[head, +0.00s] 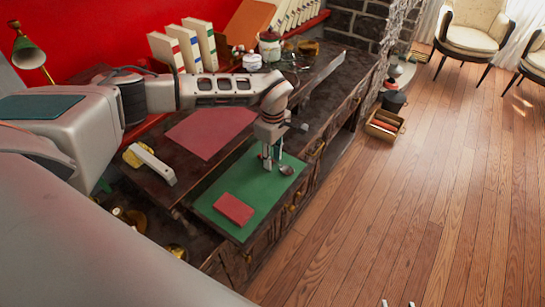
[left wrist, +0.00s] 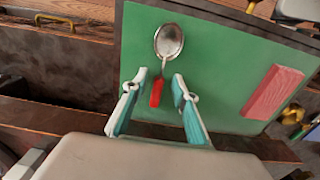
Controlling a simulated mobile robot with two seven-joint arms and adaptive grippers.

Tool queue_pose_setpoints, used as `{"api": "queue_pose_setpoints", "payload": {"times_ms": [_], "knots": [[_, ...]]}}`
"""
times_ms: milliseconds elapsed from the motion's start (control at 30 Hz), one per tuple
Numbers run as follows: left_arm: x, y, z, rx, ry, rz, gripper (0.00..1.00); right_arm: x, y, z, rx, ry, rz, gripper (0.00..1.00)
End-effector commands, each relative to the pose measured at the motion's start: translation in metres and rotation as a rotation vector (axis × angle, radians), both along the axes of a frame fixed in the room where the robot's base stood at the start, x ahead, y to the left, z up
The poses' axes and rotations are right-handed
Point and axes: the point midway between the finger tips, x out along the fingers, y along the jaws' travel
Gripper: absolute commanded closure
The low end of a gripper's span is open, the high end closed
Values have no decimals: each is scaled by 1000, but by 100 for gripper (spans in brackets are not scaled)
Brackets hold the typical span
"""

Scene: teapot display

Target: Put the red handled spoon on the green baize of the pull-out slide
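The spoon (left wrist: 168,42) has a silver bowl and a red handle (left wrist: 157,92). It appears to lie on the green baize (left wrist: 215,75) of the pull-out slide; its bowl also shows in the head view (head: 287,170). My left gripper (head: 268,163) is low over the baize (head: 262,188), pointing down. In the left wrist view its fingertips (left wrist: 160,80) stand apart on either side of the handle, with a gap on both sides. The handle is hidden in the head view. Two pale tips of my right gripper (head: 398,303) show apart at the bottom edge, over the floor.
A red block (head: 233,208) lies on the baize near its front-left part. A red mat (head: 210,132) and a pale bar (head: 152,163) lie on the dark desk. Binders (head: 190,47) and jars (head: 270,46) stand at the back. The wooden floor to the right is open.

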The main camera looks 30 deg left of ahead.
Motion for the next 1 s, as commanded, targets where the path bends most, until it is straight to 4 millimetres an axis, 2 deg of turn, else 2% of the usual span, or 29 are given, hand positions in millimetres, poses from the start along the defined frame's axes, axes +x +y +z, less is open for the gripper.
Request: {"api": "queue_pose_setpoints", "payload": {"times_ms": [167, 267, 700, 833, 1000], "knots": [[0, 0, 3, 0, -1, -1, 72, 0, 0, 1, 0, 1, 0, 60], [1, 0, 11, 0, -3, -1, 72, 0, 0, 0, 0, 1, 0, 60], [1, -1, 95, 0, -4, -1, 72, 0, 0, -4, 0, 0, 0, 60], [0, 0, 112, 1, -2, -1, 72, 0, 0, -5, 0, -1, 0, 60], [-1, -1, 122, 0, 0, 0, 72, 0, 0, -5, 0, -1, -1, 60]]}}
